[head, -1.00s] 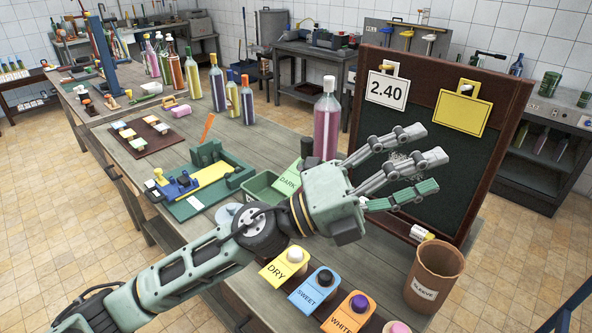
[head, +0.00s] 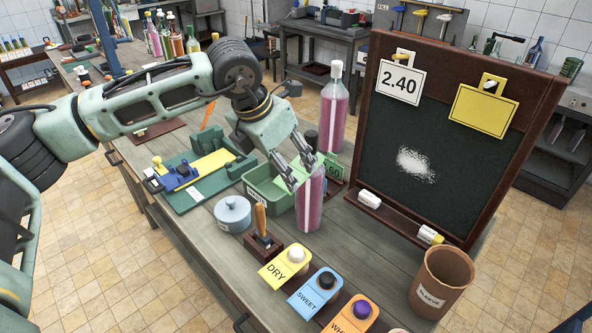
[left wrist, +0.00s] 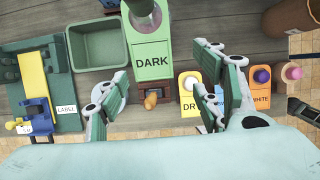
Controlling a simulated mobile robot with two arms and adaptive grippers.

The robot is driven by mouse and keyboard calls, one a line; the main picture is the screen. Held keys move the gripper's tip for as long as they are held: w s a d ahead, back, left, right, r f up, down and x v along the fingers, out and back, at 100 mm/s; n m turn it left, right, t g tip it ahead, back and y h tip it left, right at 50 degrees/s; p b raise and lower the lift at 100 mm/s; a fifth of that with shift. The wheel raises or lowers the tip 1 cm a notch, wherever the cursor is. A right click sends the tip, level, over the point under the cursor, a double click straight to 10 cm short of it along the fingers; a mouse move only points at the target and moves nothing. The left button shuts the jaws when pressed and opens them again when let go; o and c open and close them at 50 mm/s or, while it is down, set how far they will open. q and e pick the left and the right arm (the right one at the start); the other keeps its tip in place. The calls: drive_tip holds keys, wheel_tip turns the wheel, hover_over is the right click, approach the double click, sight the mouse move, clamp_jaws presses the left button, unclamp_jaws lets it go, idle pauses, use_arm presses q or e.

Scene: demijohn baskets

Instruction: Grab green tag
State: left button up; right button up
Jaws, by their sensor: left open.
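Whether a finger touches the bottle or tag, I cannot tell. My right gripper is not in view.
A green bin (head: 268,190), a blue-grey lidded pot (head: 233,213) and a wooden-handled stamp (head: 262,238) stand close by. DRY (head: 279,268), SWEET (head: 315,293) and WHITE tags line the front edge. A taller pink bottle (head: 333,110) and chalkboard (head: 440,160) stand behind.

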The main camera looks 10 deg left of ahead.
sight(300, 170)
use_arm(q)
drive_tip(key=p+x, duration=0.1)
drive_tip(key=x, duration=0.1)
drive_tip(key=p+x, duration=0.1)
drive_tip(key=x, duration=0.1)
drive_tip(key=shift+w+a+f+p, duration=0.1)
drive_tip(key=shift+w+a+p, duration=0.05)
drive_tip(key=shift+w+p, duration=0.25)
drive_tip(key=shift+w+f, duration=0.15)
drive_tip(key=shift+f, duration=0.45)
drive_tip(key=c, duration=0.5)
drive_tip(key=shift+c, duration=0.4)
